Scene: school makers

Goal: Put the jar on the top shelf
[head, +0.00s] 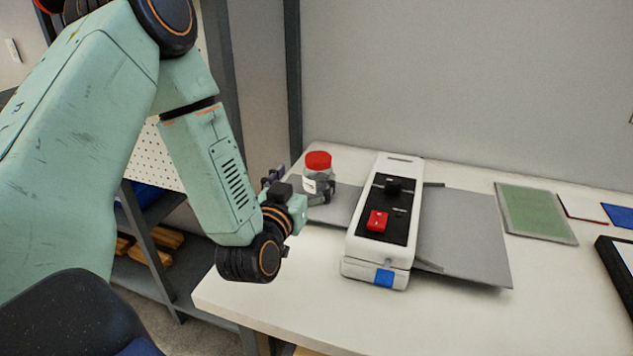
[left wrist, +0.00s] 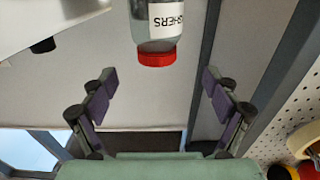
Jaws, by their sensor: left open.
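The jar (head: 318,162) is clear with a red lid and a white label, and stands upright near the back left of the white table. In the left wrist view the jar (left wrist: 156,25) shows upside down, its label ending in "SHERS". My left gripper (head: 301,185) is beside the jar, with its fingers spread and nothing held. In the left wrist view the jar lies between the lines of the two open fingers (left wrist: 159,82), towards the far end of them. Whether a finger touches it I cannot tell. My right gripper is not in view.
A green mat (head: 536,212) lies farther right. A dark shelf frame (head: 148,236) stands left of the table, with a white pegboard (left wrist: 290,120) near it.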

